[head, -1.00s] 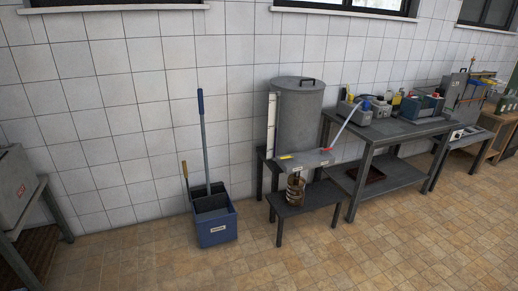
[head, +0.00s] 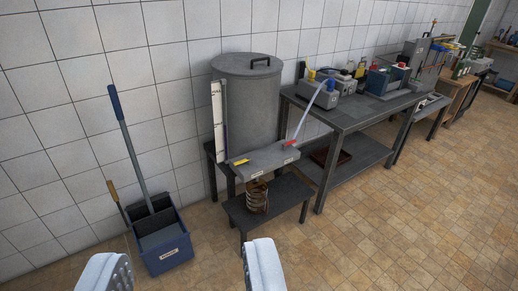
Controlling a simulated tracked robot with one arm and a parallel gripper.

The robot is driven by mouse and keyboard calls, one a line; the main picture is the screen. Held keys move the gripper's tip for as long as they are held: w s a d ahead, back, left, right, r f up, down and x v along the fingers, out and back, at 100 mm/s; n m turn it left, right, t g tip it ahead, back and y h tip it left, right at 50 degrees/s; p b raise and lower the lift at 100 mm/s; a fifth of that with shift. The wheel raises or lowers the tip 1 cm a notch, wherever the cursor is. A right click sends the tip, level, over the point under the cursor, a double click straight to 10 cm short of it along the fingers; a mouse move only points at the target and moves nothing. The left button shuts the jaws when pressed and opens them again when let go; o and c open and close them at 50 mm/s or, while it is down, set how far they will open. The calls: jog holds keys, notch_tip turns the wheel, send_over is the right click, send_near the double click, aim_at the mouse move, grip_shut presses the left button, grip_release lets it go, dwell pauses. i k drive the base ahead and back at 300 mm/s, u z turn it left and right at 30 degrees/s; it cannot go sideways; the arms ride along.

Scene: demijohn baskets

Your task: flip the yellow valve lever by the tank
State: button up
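A small yellow valve lever (head: 241,162) lies on the left part of a grey ledge (head: 268,163) at the front of the tank. The tall grey lidded tank (head: 252,105) stands on a dark stand against the tiled wall, with a white gauge strip on its left side. A red lever (head: 291,143) is at the right end of the same ledge. My gripper (head: 185,272) shows at the bottom edge with two pale fingers wide apart and nothing between them. It is open, nearer to me than the tank and apart from the lever.
A blue bucket (head: 163,250) with two long handles stands left of the tank. A demijohn in a basket (head: 257,196) is on the low bench (head: 285,200) under the ledge. A grey workbench (head: 350,112) with boxes is to the right. The tiled floor in front is clear.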

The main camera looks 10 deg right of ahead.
aim_at(248, 160)
jog(key=u, duration=0.05)
jog(key=i, duration=2.75)
jog(key=u, duration=0.1)
